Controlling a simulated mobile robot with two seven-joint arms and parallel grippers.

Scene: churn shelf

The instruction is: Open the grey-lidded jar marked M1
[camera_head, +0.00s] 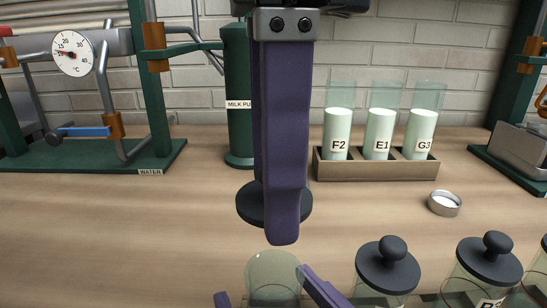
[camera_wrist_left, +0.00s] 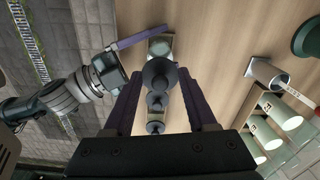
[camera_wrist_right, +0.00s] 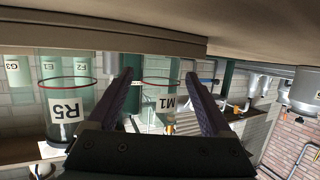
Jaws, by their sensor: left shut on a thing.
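The jar marked M1 (camera_wrist_right: 168,102) stands upright as clear glass with a red ring; in the head view its open top (camera_head: 273,270) shows without a lid. My left gripper (camera_head: 282,238) is shut on the dark grey lid (camera_head: 303,206), held above and apart from the jar; the finger hides its middle. The lid also shows between the fingers in the left wrist view (camera_wrist_left: 160,76). My right gripper (camera_head: 268,290) is open, low at the jar, with a finger on either side; in the right wrist view (camera_wrist_right: 160,78) gaps show beside the glass.
Other jars with dark knobbed lids (camera_head: 388,266) (camera_head: 489,260) stand close on the right; one is marked R5 (camera_wrist_right: 68,108). A wooden rack (camera_head: 376,168) with beakers F2, E1 and G3 stands behind. A small metal dish (camera_head: 444,203) lies at right. The left counter (camera_head: 100,225) is clear.

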